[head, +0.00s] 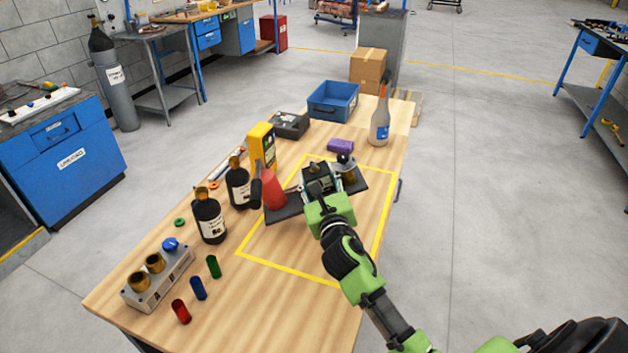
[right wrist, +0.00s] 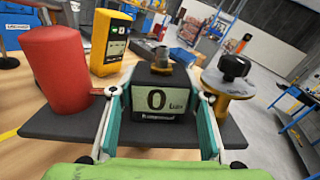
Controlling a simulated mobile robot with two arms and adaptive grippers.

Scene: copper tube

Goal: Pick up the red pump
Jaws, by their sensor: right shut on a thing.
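The red pump shows as a red cylinder (head: 273,190) with a black handle at its left, on a dark plate. The red cylinder also fills the left of the right wrist view (right wrist: 57,70). The same plate carries a black block with a display reading 0 (right wrist: 157,103) and a brass fitting with a black knob (right wrist: 229,85). My right gripper (head: 319,188) is over the plate's middle, its two fingers (right wrist: 158,105) shut on the black block from both sides. Whether the plate touches the table cannot be told. My left gripper is not in view.
The wooden table (head: 225,295) has a yellow taped outline around the pump. Two dark bottles (head: 209,217) and a yellow meter (head: 262,146) stand close on its left. Behind are a purple block (head: 340,145), a blue bin (head: 334,101) and a spray bottle (head: 380,120).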

